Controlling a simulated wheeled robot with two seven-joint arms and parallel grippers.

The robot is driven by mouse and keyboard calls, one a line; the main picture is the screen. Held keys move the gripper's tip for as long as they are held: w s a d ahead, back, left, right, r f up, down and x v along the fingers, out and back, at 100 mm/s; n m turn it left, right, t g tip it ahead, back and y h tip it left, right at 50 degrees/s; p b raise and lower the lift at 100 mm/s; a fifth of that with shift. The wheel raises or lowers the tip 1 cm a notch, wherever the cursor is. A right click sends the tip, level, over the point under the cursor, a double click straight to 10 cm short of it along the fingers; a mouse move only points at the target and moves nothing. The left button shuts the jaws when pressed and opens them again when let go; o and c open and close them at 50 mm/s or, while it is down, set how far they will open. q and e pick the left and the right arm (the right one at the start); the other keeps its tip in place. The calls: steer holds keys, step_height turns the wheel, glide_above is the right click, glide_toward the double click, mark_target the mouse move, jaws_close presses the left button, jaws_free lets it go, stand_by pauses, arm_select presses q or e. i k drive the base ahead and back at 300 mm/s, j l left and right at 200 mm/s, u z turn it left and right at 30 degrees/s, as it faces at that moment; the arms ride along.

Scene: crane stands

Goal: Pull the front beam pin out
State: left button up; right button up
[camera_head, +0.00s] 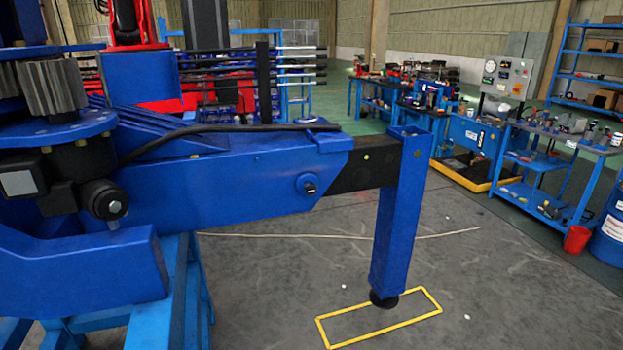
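A blue outrigger beam (225,180) runs across the left and middle of the head view. A small dark pin end (310,187) sits in a round blue boss on the side of the beam, near its right end. The length of the pin inside the beam is hidden. A black inner beam (350,172) sticks out of the blue beam to the right and meets an upright blue leg (396,220). A small yellow dot (366,157) shows on the black beam. Neither of my grippers is in view.
The leg's black foot (383,300) is over a yellow floor rectangle (340,344). A black hose (220,128) lies along the beam top. Workbenches (560,140) and a red bucket (577,239) stand at the right. The grey floor (480,290) at front right is mostly clear.

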mark_target(310, 189)
steer(key=i+l+u, duration=0.15)
steer(key=i+l, duration=1.65)
